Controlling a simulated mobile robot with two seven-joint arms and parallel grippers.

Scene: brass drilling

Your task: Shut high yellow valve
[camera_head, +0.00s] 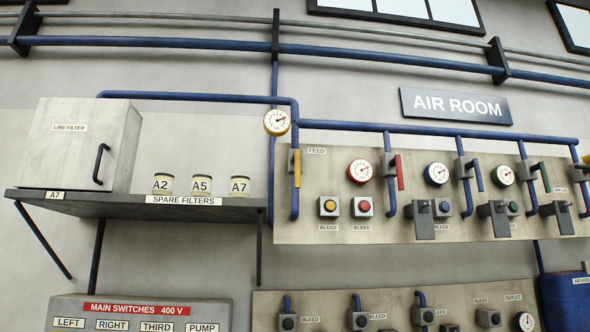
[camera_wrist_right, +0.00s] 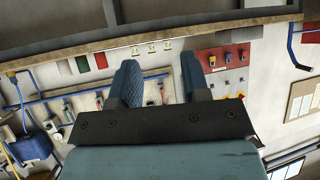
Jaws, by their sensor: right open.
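A yellow valve handle (camera_head: 297,168) stands upright along a blue vertical pipe at the left end of the upper panel, beside the FEED label. Another yellow part (camera_head: 587,159) is cut off by the right edge of the head view, so I cannot tell its shape. My right gripper (camera_wrist_right: 160,80) is open in the right wrist view, with two blue padded fingers apart and nothing between them. It is not in the head view, and it is away from the panels in its own view. My left gripper is not in view.
The upper panel (camera_head: 340,226) also carries a red handle (camera_head: 399,172), green handles, gauges and buttons. A grey shelf (camera_head: 120,205) with a line filter box (camera_head: 80,145) and several jars juts out on the left. A lower panel (camera_head: 390,296) and a main switches board (camera_head: 140,309) sit below.

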